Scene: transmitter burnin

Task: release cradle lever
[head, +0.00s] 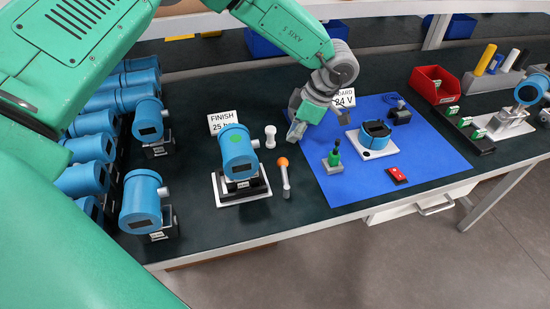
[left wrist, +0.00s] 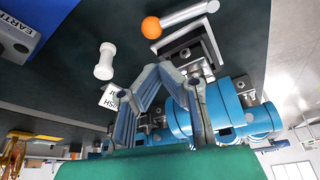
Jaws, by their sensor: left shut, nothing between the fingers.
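The cradle lever (head: 286,181) is a grey rod with an orange knob, standing on the dark bench just right of a cradle (head: 256,191) on a white base. The cradle holds a blue transmitter (head: 238,151). My left gripper (head: 294,131) is above the bench, behind and slightly right of the lever, apart from it, shut and empty. In the left wrist view the lever (left wrist: 186,14) and its orange knob show at the top, beyond the shut fingers (left wrist: 157,72). My right gripper is not in view.
A white peg-like piece (head: 270,136) and a FINISH sign (head: 222,121) stand near the cradle. Several blue transmitters (head: 141,202) line the left. A blue mat (head: 432,156) on the right bears a green-topped tool (head: 334,158), a round blue part and a red piece. Bare bench lies before the lever.

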